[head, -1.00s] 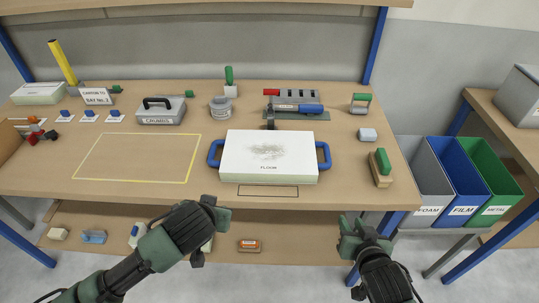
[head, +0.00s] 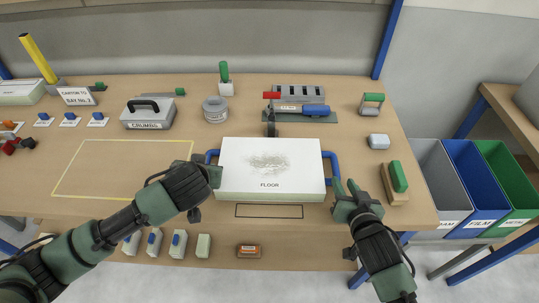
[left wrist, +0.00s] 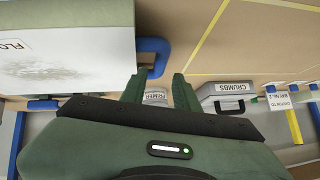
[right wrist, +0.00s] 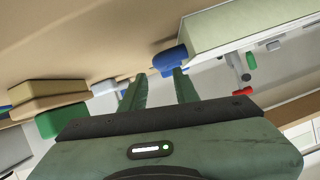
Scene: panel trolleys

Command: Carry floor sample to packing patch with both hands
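The floor sample (head: 270,185) is a thick white slab marked FLOOR with a grey speckled patch. It lies flat on the bench, with a blue handle on its left (head: 212,154) and right (head: 331,160) ends. My left gripper (head: 214,174) is open beside the left handle; in the left wrist view the handle (left wrist: 154,46) is beyond the fingertips. My right gripper (head: 345,186) is open just in front of the right handle; in the right wrist view the handle (right wrist: 170,60) is close to one fingertip. A yellow-outlined empty rectangle (head: 120,168) lies left of the slab.
A CRUMBS case (head: 150,118), a grey tin (head: 216,110) and a clamp-like tool (head: 300,108) stand behind. A wood block with green top (head: 396,182) is at the right. Foam, film (head: 475,185) and metal bins stand beyond the bench's right edge. A black-outlined rectangle (head: 268,211) is in front.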

